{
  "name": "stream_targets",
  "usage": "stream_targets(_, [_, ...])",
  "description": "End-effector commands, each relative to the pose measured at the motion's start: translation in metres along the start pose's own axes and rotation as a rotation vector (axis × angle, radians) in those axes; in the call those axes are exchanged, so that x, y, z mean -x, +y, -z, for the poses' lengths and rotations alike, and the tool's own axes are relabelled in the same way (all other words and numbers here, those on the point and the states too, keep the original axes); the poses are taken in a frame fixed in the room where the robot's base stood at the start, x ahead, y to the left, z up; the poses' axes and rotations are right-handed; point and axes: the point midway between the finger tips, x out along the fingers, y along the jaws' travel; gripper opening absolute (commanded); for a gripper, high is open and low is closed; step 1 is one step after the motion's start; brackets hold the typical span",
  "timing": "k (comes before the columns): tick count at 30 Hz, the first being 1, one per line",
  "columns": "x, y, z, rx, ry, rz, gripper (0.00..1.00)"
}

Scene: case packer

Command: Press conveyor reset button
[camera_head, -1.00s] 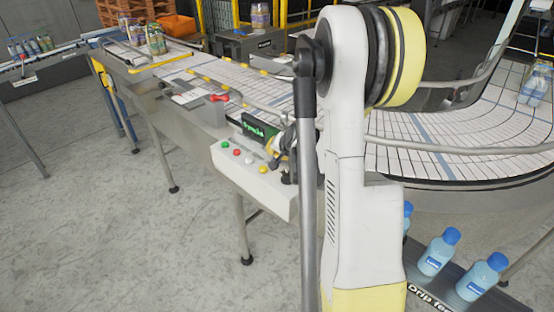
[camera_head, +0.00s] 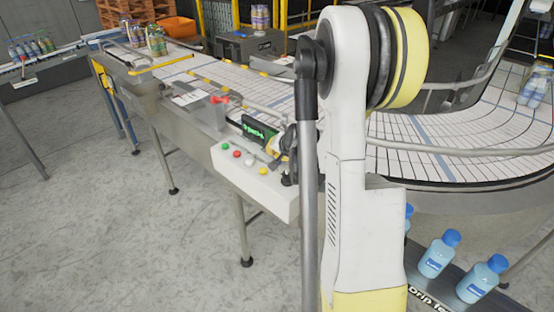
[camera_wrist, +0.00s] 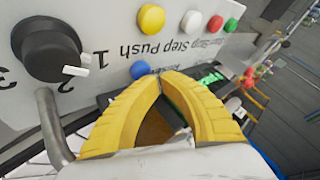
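In the wrist view, a blue button (camera_wrist: 140,69) sits on the pale control panel (camera_wrist: 110,90), just left of and above my fingertips. The label beside it is partly covered by my gripper, so I cannot read it. My gripper (camera_wrist: 163,76) has yellow fingers that meet at the tips, with nothing seen between them. I cannot tell whether the tips touch the panel. Yellow (camera_wrist: 152,18), white (camera_wrist: 192,23), red (camera_wrist: 215,23) and green (camera_wrist: 231,25) buttons line the panel's other edge. In the head view, the control box (camera_head: 270,190) is partly hidden by my arm.
A black rotary knob (camera_wrist: 48,48) and a bent metal bar (camera_wrist: 52,130) stand left of my gripper. The conveyor (camera_head: 420,145) curves behind the box. Blue bottles (camera_head: 437,258) stand at the lower right. The floor (camera_head: 90,230) at left is clear.

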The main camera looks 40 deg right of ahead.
Motion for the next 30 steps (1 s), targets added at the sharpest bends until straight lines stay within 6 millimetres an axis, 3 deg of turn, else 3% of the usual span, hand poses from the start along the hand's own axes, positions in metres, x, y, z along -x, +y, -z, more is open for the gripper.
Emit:
stream_targets(17, [0.009,-0.007,0.007,0.000,0.000,0.000,0.00])
stream_targets(30, [0.039,-0.028,0.028,0.000,0.000,0.000,0.00])
